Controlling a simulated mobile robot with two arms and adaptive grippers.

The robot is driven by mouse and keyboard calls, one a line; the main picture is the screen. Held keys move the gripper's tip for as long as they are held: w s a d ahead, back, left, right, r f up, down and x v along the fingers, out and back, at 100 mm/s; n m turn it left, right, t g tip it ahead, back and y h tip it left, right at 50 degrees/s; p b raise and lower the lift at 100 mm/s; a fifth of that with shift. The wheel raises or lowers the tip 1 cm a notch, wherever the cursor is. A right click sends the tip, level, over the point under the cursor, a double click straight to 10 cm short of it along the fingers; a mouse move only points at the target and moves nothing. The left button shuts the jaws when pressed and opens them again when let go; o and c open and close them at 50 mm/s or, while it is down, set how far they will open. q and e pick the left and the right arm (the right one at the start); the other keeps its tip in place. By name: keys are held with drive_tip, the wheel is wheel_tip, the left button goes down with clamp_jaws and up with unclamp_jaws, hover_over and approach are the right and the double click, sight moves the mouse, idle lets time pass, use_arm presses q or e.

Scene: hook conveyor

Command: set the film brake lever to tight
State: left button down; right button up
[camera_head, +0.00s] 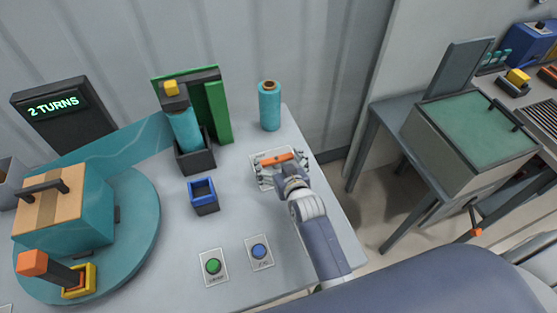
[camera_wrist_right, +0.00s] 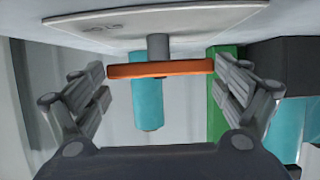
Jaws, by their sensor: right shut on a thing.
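An orange lever (camera_head: 278,159) sits on a white plate (camera_head: 262,155) on the table, right of the film stand. In the right wrist view the orange lever (camera_wrist_right: 160,69) is a flat bar across a grey post (camera_wrist_right: 157,45) on the plate. My right gripper (camera_head: 283,167) is at this lever, its two fingers on either end of the bar in the wrist view. It is shut on the lever. The plate's lettering is too unclear to read. The teal film roll (camera_head: 184,130) stands in a dark holder with a green panel (camera_head: 215,110). My left gripper is not in view.
A spare teal roll (camera_head: 269,106) stands behind the lever. A blue-rimmed box (camera_head: 203,196), a green button (camera_head: 213,266) and a blue button (camera_head: 259,251) are nearby. A turntable (camera_head: 140,245) bears a wrapped box (camera_head: 65,220). A display (camera_head: 62,108) reads "2 TURNS".

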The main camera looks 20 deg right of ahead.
drive_tip(key=o, duration=0.8)
drive_tip(key=shift+c, duration=0.2)
drive_tip(key=shift+s, duration=0.1)
drive_tip(key=v, duration=1.1)
drive_tip(key=shift+s+r, duration=0.25)
drive_tip(key=shift+s, duration=0.1)
